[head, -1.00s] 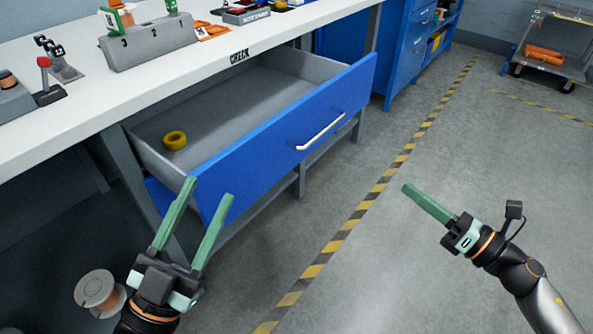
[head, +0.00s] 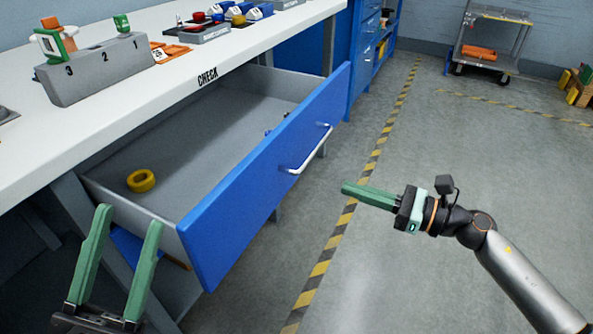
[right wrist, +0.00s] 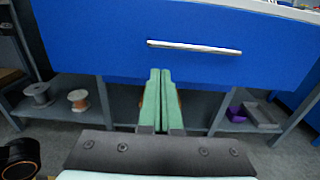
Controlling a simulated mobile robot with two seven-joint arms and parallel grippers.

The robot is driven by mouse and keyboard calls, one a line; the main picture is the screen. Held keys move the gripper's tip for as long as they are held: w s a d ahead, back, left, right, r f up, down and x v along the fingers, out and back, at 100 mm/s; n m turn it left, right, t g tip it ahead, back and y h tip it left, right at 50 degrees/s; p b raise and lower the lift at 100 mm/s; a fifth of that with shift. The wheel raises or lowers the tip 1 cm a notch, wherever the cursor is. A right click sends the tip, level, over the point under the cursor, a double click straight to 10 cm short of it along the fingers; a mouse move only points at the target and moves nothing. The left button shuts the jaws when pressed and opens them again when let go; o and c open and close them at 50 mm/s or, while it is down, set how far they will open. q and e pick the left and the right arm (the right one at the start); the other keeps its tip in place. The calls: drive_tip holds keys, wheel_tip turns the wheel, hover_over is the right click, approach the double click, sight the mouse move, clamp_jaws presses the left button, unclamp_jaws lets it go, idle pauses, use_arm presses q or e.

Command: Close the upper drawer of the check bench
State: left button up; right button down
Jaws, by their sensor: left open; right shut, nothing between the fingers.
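The upper drawer (head: 258,172) of the check bench (head: 172,98) is pulled well out, with a blue front and a silver bar handle (head: 311,153). A yellow ring (head: 141,180) lies inside it. My left gripper (head: 130,218) is open and empty at the drawer's near left corner; I cannot tell whether it touches. My right gripper (head: 345,188) is shut and empty, out in front of the drawer and apart from it. In the right wrist view its closed fingers (right wrist: 159,75) point at the blue front (right wrist: 110,45), below the handle (right wrist: 194,47).
A grey block numbered 3, 2, 1 (head: 95,68) and switch boxes (head: 203,32) stand on the bench top. The floor right of the striped line (head: 322,265) is clear up to a cart (head: 487,49).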

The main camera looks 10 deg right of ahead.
sight(299, 172)
drive_tip(key=x, duration=1.2)
